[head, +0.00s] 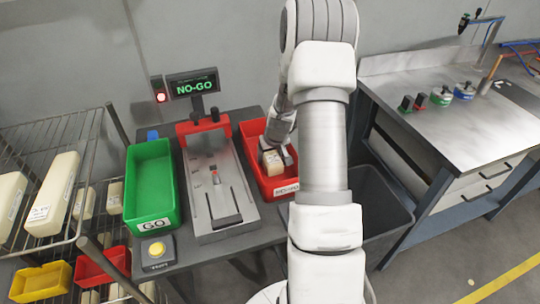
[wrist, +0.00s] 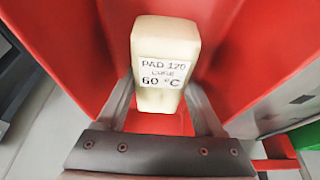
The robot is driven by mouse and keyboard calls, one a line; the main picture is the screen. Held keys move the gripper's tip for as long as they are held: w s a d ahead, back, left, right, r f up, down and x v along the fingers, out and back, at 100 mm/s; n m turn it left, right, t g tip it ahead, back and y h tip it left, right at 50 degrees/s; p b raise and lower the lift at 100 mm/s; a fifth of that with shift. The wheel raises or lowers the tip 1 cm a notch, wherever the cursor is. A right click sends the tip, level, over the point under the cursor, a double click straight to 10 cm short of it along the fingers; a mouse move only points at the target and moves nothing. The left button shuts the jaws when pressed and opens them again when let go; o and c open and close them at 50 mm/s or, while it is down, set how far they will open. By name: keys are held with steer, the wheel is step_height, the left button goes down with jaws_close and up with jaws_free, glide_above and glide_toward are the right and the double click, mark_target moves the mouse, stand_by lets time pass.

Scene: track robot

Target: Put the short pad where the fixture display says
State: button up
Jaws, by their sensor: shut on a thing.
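The short pad (head: 272,162) is a cream block with a white label. The red walls (wrist: 245,40) surround the pad in the wrist view. I cannot tell whether the pad touches the bin floor. The fixture display (head: 194,84) reads "NO-GO" in green, with a red lamp (head: 160,97) beside it. The fixture (head: 226,215) below the display holds no pad.
A green bin (head: 151,180) labelled "GO" stands left of the fixture. A yellow button box (head: 157,251) is in front of it. A wire rack (head: 40,130) with pads is at left. A dark bin (head: 385,212) and a workbench (head: 450,120) stand at right.

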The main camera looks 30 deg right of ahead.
steer(key=shift+f+b, duration=0.25)
steer(key=shift+b, duration=0.05)
steer(key=o, duration=1.5)
steer(key=shift+r, duration=0.1)
steer(key=shift+r, duration=0.1)
steer(key=shift+r+p, duration=0.25)
steer(key=shift+p, duration=0.2)
steer(key=v, duration=1.1)
steer(key=shift+s+r, duration=0.2)
steer(key=shift+r, duration=0.1)
